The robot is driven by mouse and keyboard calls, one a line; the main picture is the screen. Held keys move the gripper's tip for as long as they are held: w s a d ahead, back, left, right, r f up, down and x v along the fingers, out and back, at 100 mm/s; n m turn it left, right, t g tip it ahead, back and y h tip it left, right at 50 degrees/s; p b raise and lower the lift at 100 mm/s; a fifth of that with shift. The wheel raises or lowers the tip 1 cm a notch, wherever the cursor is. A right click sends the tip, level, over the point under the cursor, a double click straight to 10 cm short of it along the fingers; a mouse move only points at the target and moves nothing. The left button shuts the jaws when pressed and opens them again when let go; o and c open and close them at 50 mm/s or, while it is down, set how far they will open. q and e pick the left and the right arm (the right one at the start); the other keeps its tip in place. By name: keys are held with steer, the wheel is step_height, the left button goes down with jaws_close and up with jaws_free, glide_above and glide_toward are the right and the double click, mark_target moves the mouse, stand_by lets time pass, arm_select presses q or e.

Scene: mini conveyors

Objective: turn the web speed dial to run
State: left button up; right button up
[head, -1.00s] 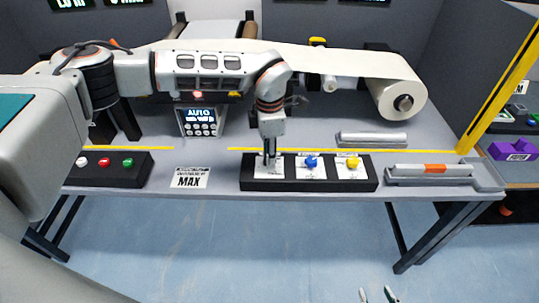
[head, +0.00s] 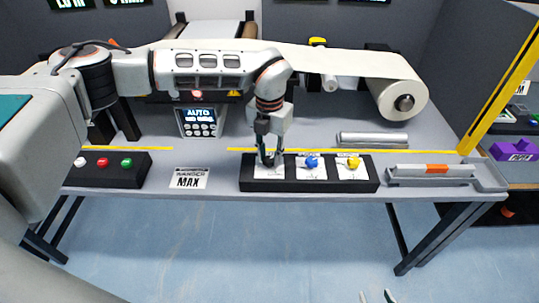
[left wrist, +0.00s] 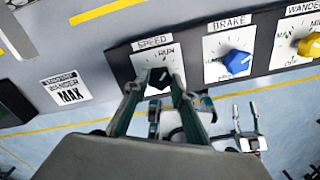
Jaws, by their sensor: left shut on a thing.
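The black web speed dial (left wrist: 158,79) sits on a white plate marked SPEED (left wrist: 155,41), with RUN printed at its upper right in the left wrist view. My left gripper (left wrist: 157,84) is shut on the dial, pointing down at it. In the head view my left gripper (head: 268,163) is at the leftmost plate of the black dial box (head: 312,186), and its fingers mostly hide the dial. I cannot read clearly where the dial points. My right gripper's fingertips (head: 377,296) show apart and empty at the bottom edge, away from the table.
A blue brake dial (head: 311,162) and a yellow dial (head: 352,163) stand to the right on the same box. A MAX card (head: 189,178) lies to the left, then a button box (head: 110,182). A grey tray (head: 485,176) is at the right.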

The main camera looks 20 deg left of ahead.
mark_target(270, 159)
arm_select(q)
steer(key=shift+n, duration=1.2)
steer(key=shift+w, duration=0.1)
steer(key=o, duration=1.1)
step_height(270, 159, up, 12)
steer(key=shift+r, duration=0.1)
